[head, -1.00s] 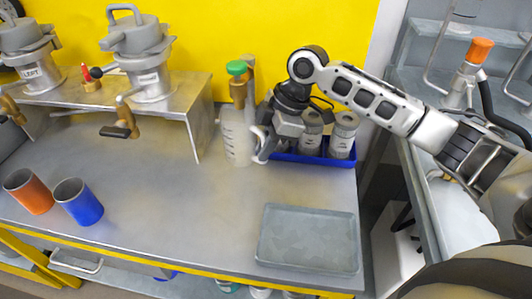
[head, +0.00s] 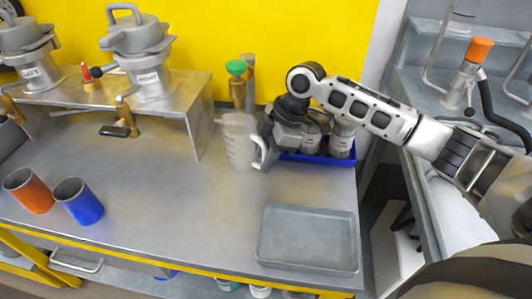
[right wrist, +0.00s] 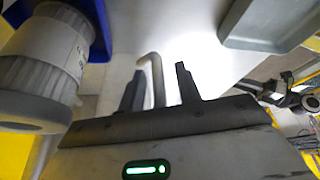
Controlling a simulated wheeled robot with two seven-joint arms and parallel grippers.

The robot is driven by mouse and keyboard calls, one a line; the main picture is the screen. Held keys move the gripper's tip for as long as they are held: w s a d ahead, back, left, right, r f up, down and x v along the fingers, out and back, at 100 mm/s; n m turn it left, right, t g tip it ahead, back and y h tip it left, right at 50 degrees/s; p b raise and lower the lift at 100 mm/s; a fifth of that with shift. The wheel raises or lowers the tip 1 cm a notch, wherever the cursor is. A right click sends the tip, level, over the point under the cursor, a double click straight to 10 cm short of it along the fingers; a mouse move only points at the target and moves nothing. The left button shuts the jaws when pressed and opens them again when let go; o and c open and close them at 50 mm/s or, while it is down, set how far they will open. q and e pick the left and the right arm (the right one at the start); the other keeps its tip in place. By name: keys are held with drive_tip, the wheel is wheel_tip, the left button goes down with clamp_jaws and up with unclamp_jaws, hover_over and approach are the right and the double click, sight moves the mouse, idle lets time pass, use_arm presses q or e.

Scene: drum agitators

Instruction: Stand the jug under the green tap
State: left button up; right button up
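The clear jug (head: 238,142) stands upright on the grey bench, its handle towards the right. The green tap (head: 236,68) rises at the back by the yellow wall, behind the jug. The jug's rim is lower in the picture than the tap's body and slightly in front of it. My right gripper (head: 266,143) is at the handle side of the jug. In the right wrist view the pale handle (right wrist: 156,82) lies between the two spread fingers (right wrist: 160,90), close to the left one, with a gap to the right one. My left gripper is out of view.
A blue tray (head: 318,159) with grey-lidded jars stands just behind and right of my gripper. A metal stand (head: 201,125) with drums is on the left. An orange cup (head: 29,190), a blue cup (head: 78,201) and a grey tray (head: 308,268) lie nearer the front. The bench middle is clear.

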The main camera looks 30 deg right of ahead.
drive_tip(key=v, duration=1.2)
